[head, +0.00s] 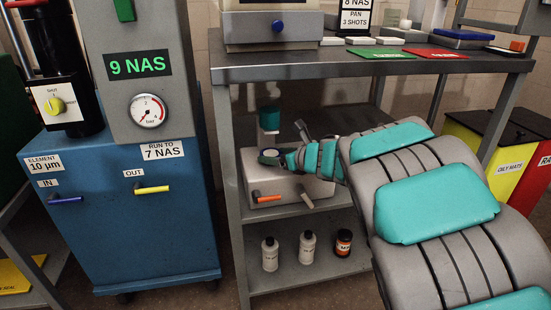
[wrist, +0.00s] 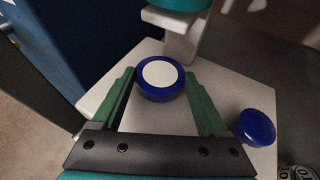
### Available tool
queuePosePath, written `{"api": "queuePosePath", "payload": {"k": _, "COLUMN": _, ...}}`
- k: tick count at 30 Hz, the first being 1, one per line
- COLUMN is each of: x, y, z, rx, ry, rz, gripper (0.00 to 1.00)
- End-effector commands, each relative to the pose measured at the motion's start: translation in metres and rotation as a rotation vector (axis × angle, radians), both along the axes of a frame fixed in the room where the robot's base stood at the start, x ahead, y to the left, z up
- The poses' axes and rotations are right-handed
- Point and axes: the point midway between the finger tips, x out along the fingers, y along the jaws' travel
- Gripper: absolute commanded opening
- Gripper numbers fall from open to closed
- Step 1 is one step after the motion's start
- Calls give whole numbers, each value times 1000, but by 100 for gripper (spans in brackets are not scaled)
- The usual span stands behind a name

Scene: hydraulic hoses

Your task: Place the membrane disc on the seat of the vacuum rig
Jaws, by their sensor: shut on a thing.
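The membrane disc (wrist: 160,74) shows in the wrist view as a white round face in a thick blue rim. My gripper (wrist: 162,78) has its two green fingers on either side of that rim and is shut on it. In the head view my gripper (head: 281,158) reaches over the pale box of the vacuum rig (head: 325,189), with the disc (head: 268,157) at its tip. The rig's teal-topped post (head: 270,119) stands just behind the disc. I cannot make out the seat; whether the disc touches the rig is unclear.
A blue round piece (wrist: 257,127) lies right of my fingers in the wrist view. An orange-handled valve (head: 266,198) is on the rig's front. Several bottles (head: 307,249) stand on the shelf below. A worktop (head: 400,66) is overhead; a blue cabinet (head: 130,220) is at left.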

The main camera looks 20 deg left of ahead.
Motion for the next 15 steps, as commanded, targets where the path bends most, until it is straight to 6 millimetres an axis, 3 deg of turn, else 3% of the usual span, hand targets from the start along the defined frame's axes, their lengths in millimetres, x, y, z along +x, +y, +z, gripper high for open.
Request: {"api": "queuePosePath", "payload": {"k": 15, "x": 0, "y": 0, "z": -10, "rx": 0, "ry": -2, "rz": 1, "gripper": 24}}
